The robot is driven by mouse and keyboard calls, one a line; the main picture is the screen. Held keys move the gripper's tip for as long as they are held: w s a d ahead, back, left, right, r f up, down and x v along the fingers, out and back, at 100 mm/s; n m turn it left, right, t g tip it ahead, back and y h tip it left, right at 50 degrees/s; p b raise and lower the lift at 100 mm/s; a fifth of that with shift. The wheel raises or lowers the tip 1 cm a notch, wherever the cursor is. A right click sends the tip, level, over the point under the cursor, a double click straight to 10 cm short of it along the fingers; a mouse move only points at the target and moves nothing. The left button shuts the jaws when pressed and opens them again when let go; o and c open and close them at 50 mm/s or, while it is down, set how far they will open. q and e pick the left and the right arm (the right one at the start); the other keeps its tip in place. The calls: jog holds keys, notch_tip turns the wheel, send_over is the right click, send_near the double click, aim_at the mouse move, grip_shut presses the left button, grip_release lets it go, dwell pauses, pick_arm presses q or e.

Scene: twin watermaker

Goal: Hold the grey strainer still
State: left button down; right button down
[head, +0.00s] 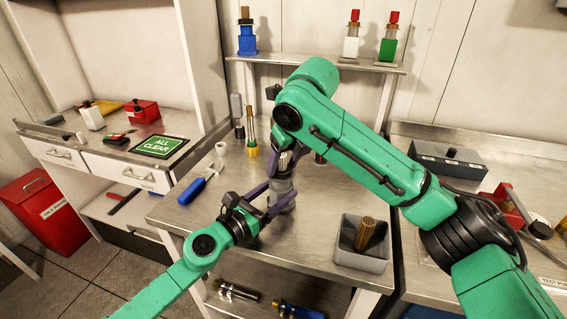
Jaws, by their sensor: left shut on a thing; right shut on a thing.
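The grey strainer (283,188) stands upright on the middle metal bench. My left gripper (277,203) comes in from the lower left, and its purple fingers are shut around the strainer's lower body. My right gripper (284,164) reaches down from above and is shut at the strainer's top. My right arm's wrist and fingers hide much of that top, so I cannot see exactly which part they grip.
A grey bin (345,257) with a brown ribbed cylinder (366,233) stands at the bench's front right. A blue-handled tool (199,186), a white cup (221,149) and a yellow-based brass item (250,140) are to the left. A shelf (335,66) with blue, white and green filter units runs behind.

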jog(key=m, duration=0.2)
jog(key=m+h, duration=0.2)
jog(key=m, duration=0.1)
jog(key=shift+s+a+m+t, duration=0.1)
jog(key=shift+a+m+t, duration=0.2)
jog(key=shift+t, duration=0.1)
jog(key=shift+c, duration=0.4)
grip_release()
jog(key=shift+d, duration=0.1)
jog(key=shift+r, duration=0.1)
pick_arm(q)
grip_release()
pick_arm(e)
jog(key=v, duration=1.1)
jog(key=shift+s+r, duration=0.25)
jog(key=shift+r, duration=0.1)
